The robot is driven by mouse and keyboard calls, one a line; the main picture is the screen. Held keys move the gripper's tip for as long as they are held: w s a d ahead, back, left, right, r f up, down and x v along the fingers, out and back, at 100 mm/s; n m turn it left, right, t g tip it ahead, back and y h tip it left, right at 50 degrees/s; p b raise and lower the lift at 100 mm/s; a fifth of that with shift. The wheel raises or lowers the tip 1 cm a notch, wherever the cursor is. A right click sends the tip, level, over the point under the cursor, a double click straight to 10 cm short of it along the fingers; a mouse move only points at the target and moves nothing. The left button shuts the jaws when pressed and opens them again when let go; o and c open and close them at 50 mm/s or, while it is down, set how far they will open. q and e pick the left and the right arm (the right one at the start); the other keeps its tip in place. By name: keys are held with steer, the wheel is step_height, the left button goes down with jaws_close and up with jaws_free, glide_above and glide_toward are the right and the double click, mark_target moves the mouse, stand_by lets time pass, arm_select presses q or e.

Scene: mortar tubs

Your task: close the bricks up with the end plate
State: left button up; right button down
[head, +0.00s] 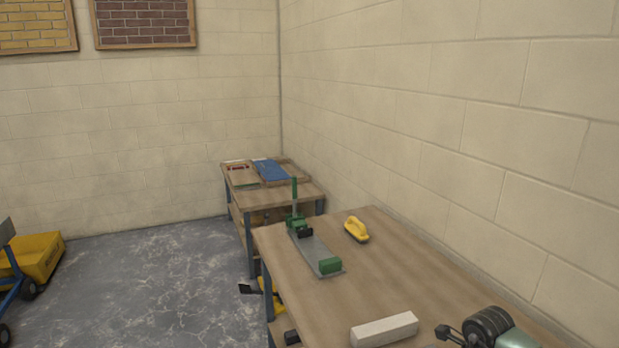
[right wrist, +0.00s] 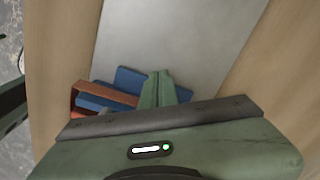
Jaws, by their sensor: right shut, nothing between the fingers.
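My right gripper (right wrist: 161,78) shows in the right wrist view, its green fingers shut together with nothing between them. Several blue and red-brown brick-like pieces (right wrist: 100,102) lie beyond the gripper body, close to the fingers; the body hides their near parts. A flat grey surface (right wrist: 180,40) lies beyond them. In the head view a grey metal strip (head: 316,250) on the near bench has a green upright fitting (head: 294,215) at its far end and a green block (head: 330,266) at its near end. I cannot tell which piece is the end plate. My left gripper is not in view.
A far bench (head: 290,193) carries a blue item (head: 271,170). Walls stand close behind.

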steer(key=shift+f+b, duration=0.45)
steer(key=shift+f, duration=0.15)
steer(key=shift+r, duration=0.25)
steer(key=shift+r+p, duration=0.5)
steer(key=shift+r, duration=0.05)
steer(key=shift+r, duration=0.15)
steer(key=shift+s+d+p, duration=0.35)
steer(key=shift+s, duration=0.5)
steer(key=shift+s+d+p, duration=0.3)
steer(key=shift+s+d, duration=0.05)
steer(key=shift+s, duration=0.5)
steer(key=shift+s+d+p, duration=0.35)
steer(key=shift+s, duration=0.5)
steer(key=shift+s+d+p, duration=0.2)
steer(key=shift+s+d, duration=0.2)
steer(key=shift+s, duration=0.6)
steer(key=shift+s+d+p, duration=0.15)
steer(key=shift+s+d, duration=0.3)
steer(key=shift+s, duration=0.55)
steer(key=shift+s+d+p, duration=0.2)
steer(key=shift+s+d, duration=0.2)
steer(key=shift+s, duration=0.6)
step_height(320, 180, up, 10)
steer(key=w+a+p, duration=0.1)
steer(key=w+p, duration=0.1)
steer(key=p, duration=0.3)
steer(key=shift+w, duration=0.25)
